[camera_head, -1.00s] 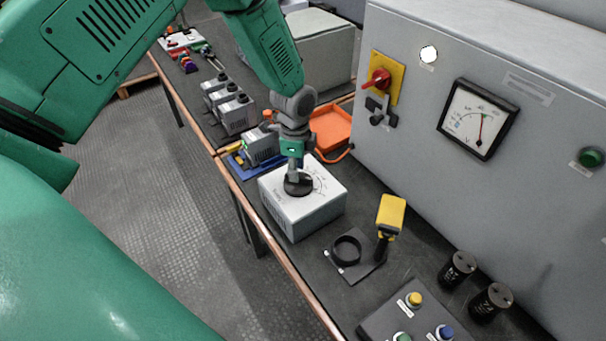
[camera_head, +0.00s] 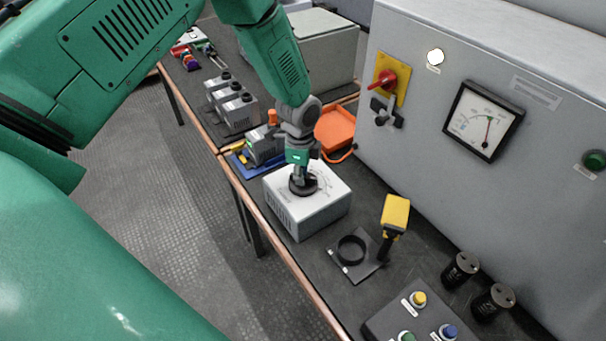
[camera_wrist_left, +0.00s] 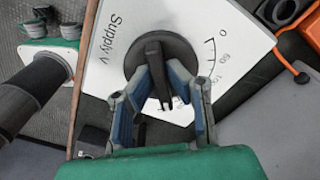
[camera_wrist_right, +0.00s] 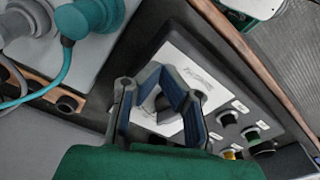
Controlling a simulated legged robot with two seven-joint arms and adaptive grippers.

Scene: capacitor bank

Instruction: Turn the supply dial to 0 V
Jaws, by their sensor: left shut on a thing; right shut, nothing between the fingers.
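The supply dial is a black round knob with a raised bar (camera_wrist_left: 151,50) on the white supply box (camera_wrist_left: 115,65), which is marked "Supply V" with a printed scale. The 0 mark is to the right of the knob in the left wrist view; I cannot tell which mark the bar indicates. My left gripper (camera_wrist_left: 160,77) is shut on the bar, fingers on both sides. In the head view, this gripper (camera_head: 299,181) comes down onto the dial (camera_head: 304,190) from above. My right gripper (camera_wrist_right: 159,74) is shut and empty, above a light panel (camera_wrist_right: 180,75).
A grey cabinet (camera_head: 430,170) with a voltmeter (camera_head: 483,122) and red switch (camera_head: 385,80) stands right. A yellow-headed tool (camera_head: 395,213), black ring (camera_head: 351,250), black cylinders (camera_head: 461,268) and button box (camera_head: 385,325) are nearby. An orange tray (camera_head: 336,128) lies behind.

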